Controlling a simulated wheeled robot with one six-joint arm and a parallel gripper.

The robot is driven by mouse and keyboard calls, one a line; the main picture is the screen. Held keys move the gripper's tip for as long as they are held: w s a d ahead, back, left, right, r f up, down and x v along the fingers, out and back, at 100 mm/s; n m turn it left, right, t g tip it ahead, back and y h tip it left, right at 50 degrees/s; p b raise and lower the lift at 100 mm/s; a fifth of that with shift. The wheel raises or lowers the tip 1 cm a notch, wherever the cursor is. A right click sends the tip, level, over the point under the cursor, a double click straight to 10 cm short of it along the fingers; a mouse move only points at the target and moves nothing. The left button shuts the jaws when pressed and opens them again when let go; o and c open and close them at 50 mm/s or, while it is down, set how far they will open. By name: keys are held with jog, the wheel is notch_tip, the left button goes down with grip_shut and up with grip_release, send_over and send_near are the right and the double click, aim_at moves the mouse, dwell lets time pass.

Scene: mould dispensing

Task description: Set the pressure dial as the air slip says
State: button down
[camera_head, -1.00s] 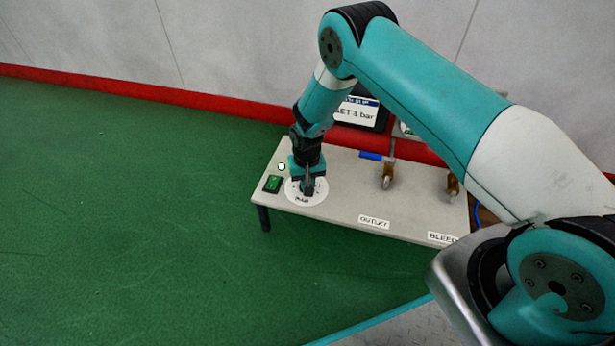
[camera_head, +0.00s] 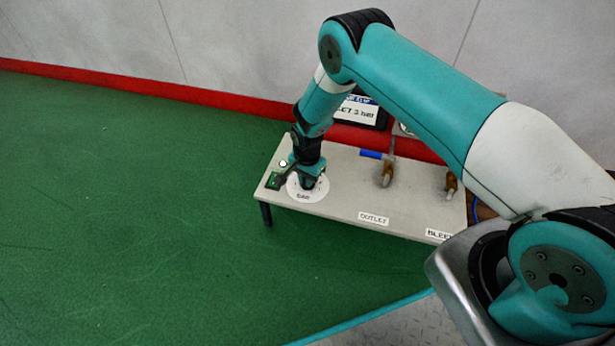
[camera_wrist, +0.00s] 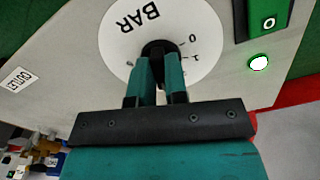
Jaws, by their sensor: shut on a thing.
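The pressure dial is a white disc marked BAR (camera_head: 305,194) at the left end of a grey bench top. My gripper (camera_head: 308,182) points down over the dial. In the wrist view, my gripper (camera_wrist: 160,70) is shut on the black dial knob (camera_wrist: 157,48) at the disc's centre. The air slip (camera_head: 357,111) stands behind the bench, partly covered by my arm, and reads SET 3 bar.
A green switch (camera_head: 273,181) and a small white round lamp (camera_head: 283,163) with a green rim sit left of the dial. Two brass valves, one at the middle (camera_head: 387,175) and one at the right (camera_head: 451,183), stand behind the OUTLET (camera_head: 374,219) and BLEED labels. Green floor lies open at left.

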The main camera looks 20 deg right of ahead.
jog(key=shift+m, duration=0.4)
jog(key=c, duration=1.1)
grip_release()
jog(key=shift+c, duration=0.2)
notch_tip(320, 180, up, 18)
jog(key=p, duration=0.6)
jog(key=shift+f+p, duration=0.25)
jog(key=shift+p, duration=0.05)
